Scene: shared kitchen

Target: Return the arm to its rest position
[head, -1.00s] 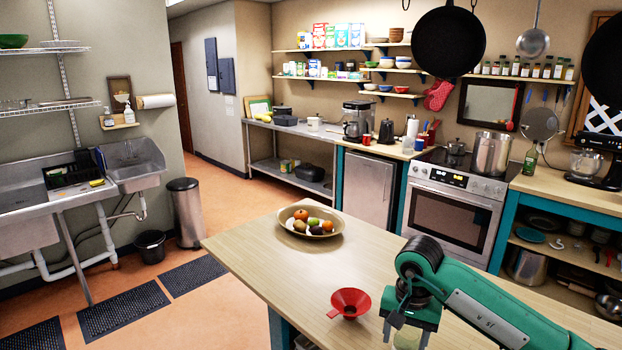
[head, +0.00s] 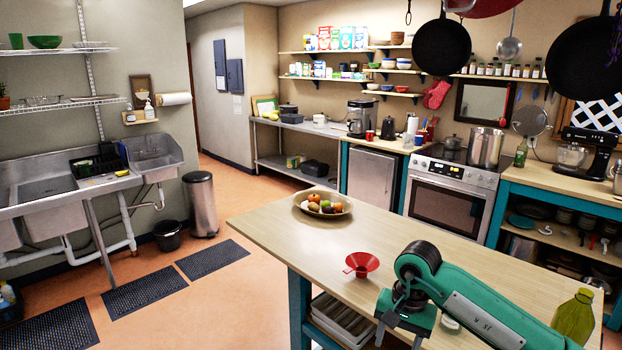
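My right arm comes in from the lower right, over the wooden island table (head: 300,228). Its green gripper (head: 399,338) points down near the table's front edge, with its two fingers apart; the tips are at the bottom of the picture. I see nothing held between them. A red funnel (head: 361,263) stands on the table just left of and beyond the gripper, apart from it. My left gripper is not in view.
A bowl of fruit (head: 322,206) stands at the table's far end. A yellow-green bottle (head: 574,318) stands at the right, close to my arm. A small pale item (head: 450,323) is partly hidden behind my arm. Pans (head: 446,42) hang above.

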